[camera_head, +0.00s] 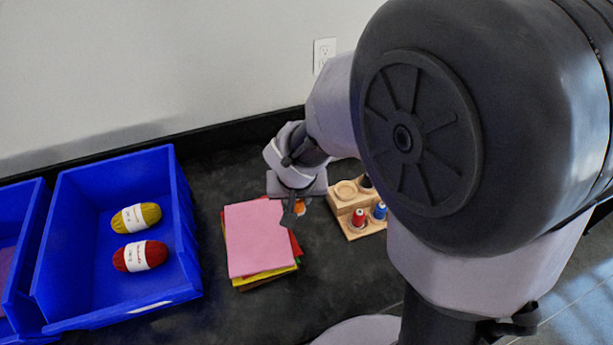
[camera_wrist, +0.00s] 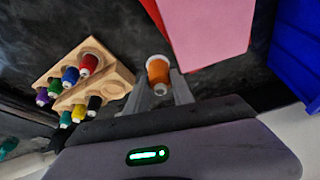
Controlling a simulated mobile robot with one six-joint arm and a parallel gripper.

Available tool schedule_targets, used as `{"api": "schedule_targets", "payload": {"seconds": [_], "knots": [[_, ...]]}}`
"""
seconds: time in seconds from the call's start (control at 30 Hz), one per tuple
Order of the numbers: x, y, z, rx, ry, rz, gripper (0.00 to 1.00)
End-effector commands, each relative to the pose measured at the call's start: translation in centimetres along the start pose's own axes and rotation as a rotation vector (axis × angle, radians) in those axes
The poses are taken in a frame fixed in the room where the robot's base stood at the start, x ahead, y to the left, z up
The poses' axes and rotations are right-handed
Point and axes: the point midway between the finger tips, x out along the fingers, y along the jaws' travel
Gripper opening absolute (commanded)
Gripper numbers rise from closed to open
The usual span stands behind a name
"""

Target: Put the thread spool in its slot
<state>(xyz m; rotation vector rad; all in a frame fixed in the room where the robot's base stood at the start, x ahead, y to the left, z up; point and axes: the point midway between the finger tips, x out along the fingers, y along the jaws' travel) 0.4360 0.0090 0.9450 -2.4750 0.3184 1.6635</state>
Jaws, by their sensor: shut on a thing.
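My gripper (camera_head: 293,212) is shut on an orange thread spool (camera_wrist: 158,70), which sits between the two fingers in the wrist view. In the head view only a bit of orange (camera_head: 299,206) shows beside the fingers. The spool is above or near the dark table, just right of the felt stack; its exact height is unclear. The wooden spool rack (camera_wrist: 60,69) lies left of my gripper in the wrist view. It holds several coloured spools in two rows. An empty round slot (camera_wrist: 112,89) shows at the end of the row, beside a black spool (camera_wrist: 94,103).
Stacked felt sheets, pink on top (camera_head: 258,240), lie left of my gripper. A blue bin (camera_head: 75,215) with yellow (camera_head: 136,217) and red (camera_head: 140,256) yarn stands farther left. My arm hides part of the rack (camera_head: 340,205) in the head view. Dark table shows between felt and rack.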

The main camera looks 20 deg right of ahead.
Motion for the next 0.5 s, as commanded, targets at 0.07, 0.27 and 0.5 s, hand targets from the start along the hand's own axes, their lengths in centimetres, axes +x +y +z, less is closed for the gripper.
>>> {"api": "schedule_targets", "payload": {"seconds": [0.07, 0.27, 0.5], "knots": [[0.2, 1.2, -0.8, 0.015, 0.001, 0.007, 0.00], [1.9, 6.7, -4.0, 0.020, 0.000, 0.008, 0.00], [4.1, 11.5, -6.8, 0.015, 0.004, 0.006, 0.00]]}}
